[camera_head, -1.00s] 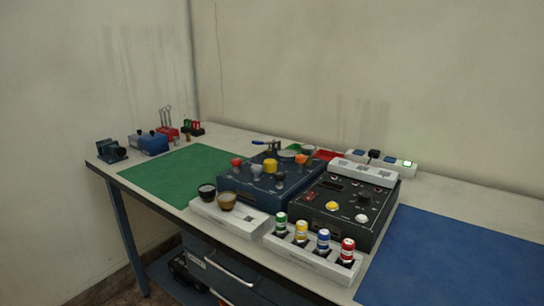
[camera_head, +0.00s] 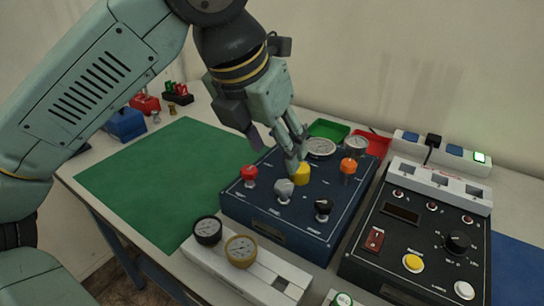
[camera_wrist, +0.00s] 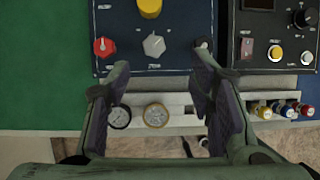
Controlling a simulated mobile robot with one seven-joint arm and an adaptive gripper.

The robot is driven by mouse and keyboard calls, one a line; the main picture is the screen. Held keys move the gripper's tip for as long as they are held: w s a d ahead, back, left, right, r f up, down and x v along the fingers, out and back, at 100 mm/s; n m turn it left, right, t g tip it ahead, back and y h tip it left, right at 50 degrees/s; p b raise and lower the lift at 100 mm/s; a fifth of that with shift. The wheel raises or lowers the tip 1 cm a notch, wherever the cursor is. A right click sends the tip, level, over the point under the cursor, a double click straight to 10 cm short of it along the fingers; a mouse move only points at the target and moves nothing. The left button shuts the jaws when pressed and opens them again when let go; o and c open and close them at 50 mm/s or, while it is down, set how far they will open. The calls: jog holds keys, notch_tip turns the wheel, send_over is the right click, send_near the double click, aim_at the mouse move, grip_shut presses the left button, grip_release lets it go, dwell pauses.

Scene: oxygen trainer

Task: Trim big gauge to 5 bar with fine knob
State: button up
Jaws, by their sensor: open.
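The blue panel (camera_head: 262,213) carries a large round gauge (camera_head: 320,147) and a smaller gauge (camera_head: 357,146) at its back; their readings are too small to read. On it stand a red knob (camera_head: 249,174), a grey knob (camera_head: 284,190), a black knob (camera_head: 323,208), a yellow knob (camera_head: 302,175) and an orange knob (camera_head: 348,165). I cannot read which is the fine knob. My gripper (camera_head: 296,158) is above the panel by the yellow knob, partly covering it. In the wrist view my gripper (camera_wrist: 163,82) is open and empty, with the grey knob (camera_wrist: 154,45) beyond the gap between its fingers.
A white tray (camera_head: 262,280) with a black-rimmed gauge (camera_head: 207,230) and a brass gauge (camera_head: 240,250) lies in front. A black box (camera_head: 385,262) with buttons stands right. A green mat (camera_head: 150,180) is clear at left. A power strip (camera_head: 440,147) lies behind.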

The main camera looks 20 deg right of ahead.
aim_at(284, 185)
jog(key=x, duration=0.3)
jog(key=p+x, duration=0.1)
jog(key=x, duration=0.6)
jog(key=shift+w+a+f+p, duration=0.3)
jog(key=shift+f+p, duration=0.1)
jog(key=shift+f, duration=0.05)
jog(key=shift+c, duration=0.4)
